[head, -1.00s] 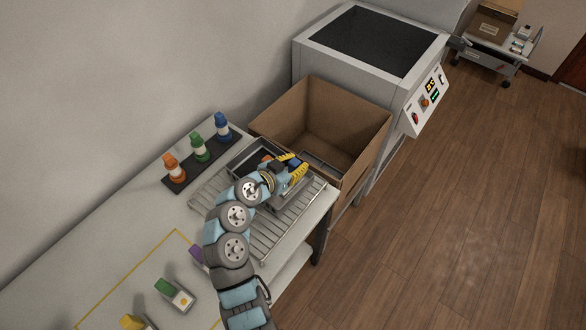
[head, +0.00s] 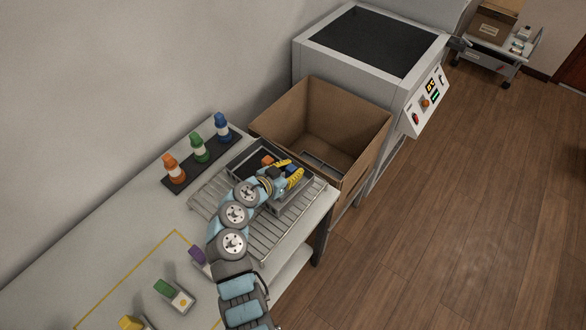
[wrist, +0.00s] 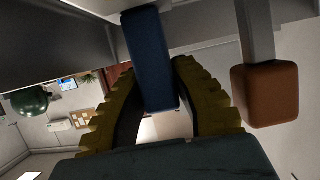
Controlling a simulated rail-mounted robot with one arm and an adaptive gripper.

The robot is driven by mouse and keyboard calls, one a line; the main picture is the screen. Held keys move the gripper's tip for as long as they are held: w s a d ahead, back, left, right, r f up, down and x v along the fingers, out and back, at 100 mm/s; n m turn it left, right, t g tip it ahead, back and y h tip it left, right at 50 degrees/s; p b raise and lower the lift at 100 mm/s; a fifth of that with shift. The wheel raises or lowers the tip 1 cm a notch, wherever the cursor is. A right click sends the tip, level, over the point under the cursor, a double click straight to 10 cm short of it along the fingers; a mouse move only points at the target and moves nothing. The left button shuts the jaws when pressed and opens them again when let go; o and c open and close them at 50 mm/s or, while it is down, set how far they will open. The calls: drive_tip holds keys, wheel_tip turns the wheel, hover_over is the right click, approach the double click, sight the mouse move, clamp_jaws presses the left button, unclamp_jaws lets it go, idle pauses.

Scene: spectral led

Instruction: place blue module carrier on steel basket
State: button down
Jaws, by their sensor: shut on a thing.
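My gripper (head: 290,169) has its yellow fingers shut on the blue module carrier (wrist: 150,55), over the steel basket (head: 296,198). In the wrist view the blue block sits between the two ribbed fingers. In the head view a small blue part (head: 292,168) shows between the fingertips. An orange module carrier (head: 267,160) is at the basket, left of the fingers; it also shows at the right in the wrist view (wrist: 265,95). My arm hides part of the basket, and I cannot tell whether the blue carrier touches it.
The basket stands on a slatted rack (head: 215,205) at the table's end. Orange, green and blue beacons (head: 198,148) stand on a dark strip behind. An open cardboard box (head: 350,150) is close beyond. Purple (head: 197,255), green (head: 165,288) and yellow (head: 130,322) pieces lie nearer.

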drive_tip(key=shift+f, duration=0.1)
drive_tip(key=c, duration=0.9)
unclamp_jaws()
drive_tip(key=shift+c, duration=0.2)
drive_tip(key=shift+s+a+r, duration=0.3)
drive_tip(key=shift+a+r, duration=0.05)
drive_tip(key=shift+a, duration=0.05)
drive_tip(key=v, duration=1.1)
